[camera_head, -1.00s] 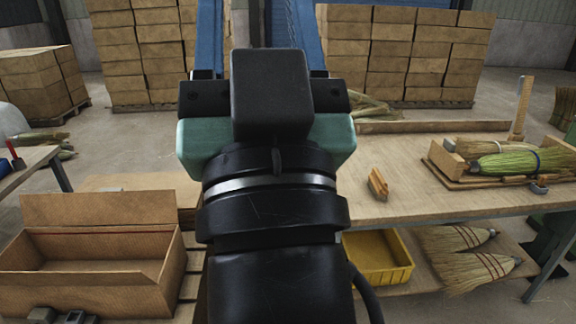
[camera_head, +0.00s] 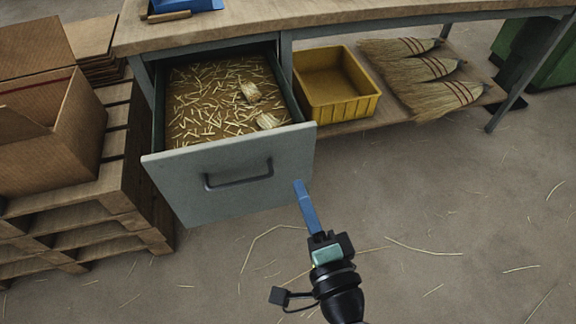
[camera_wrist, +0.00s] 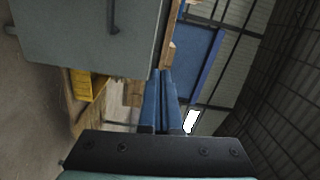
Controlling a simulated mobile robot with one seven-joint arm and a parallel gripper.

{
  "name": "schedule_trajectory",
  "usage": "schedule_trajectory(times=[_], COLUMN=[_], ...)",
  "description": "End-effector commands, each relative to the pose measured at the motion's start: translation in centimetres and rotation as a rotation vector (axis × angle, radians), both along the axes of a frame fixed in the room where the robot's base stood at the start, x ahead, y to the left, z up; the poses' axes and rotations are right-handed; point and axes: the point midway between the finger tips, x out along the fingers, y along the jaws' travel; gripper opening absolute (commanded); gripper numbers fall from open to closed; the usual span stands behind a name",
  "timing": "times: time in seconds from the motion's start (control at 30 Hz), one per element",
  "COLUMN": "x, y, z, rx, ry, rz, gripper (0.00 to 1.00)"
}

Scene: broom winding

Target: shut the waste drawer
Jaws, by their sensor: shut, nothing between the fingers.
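The waste drawer (camera_head: 238,178) stands pulled out under the left end of the workbench. It has a grey front with a dark bar handle (camera_head: 238,174), and scattered straw bits and a few pale pieces lie inside. My gripper (camera_head: 299,184) has blue fingers that are shut with nothing between them. In the head view the fingertips are at the right lower edge of the drawer front; I cannot tell whether they touch it. In the wrist view the drawer front (camera_wrist: 85,35) and its handle appear sideways at the upper left, beside the blue fingers (camera_wrist: 163,75).
A yellow bin (camera_head: 335,85) and several brooms (camera_head: 425,70) lie on the shelf right of the drawer. A pallet (camera_head: 100,205) with a cardboard box (camera_head: 50,120) stands close at the left. The floor in front is open, with loose straws.

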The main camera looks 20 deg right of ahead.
Motion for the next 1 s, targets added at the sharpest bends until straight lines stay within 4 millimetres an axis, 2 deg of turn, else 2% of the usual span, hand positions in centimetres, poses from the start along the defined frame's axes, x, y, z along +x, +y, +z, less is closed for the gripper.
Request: schedule_trajectory(times=[0.03, 0.1, 0.27, 0.47, 0.8, 1.0], x=[-0.7, -1.2, -1.0, 2.0, 8.6, 11.3], y=[-0.2, -0.3, -0.4, -0.4, -0.4, -0.4], z=[-2.3, -3.4, -3.8, -3.5, -3.6, -3.6], rx=[0.046, 0.088, 0.118, 0.113, 0.112, 0.112], ry=[0.011, 0.016, 0.017, 0.015, 0.016, 0.016], rz=[-0.012, -0.022, -0.029, -0.027, -0.026, -0.027], gripper=[0.00, 0.00, 0.00, 0.00, 0.00, 0.00])
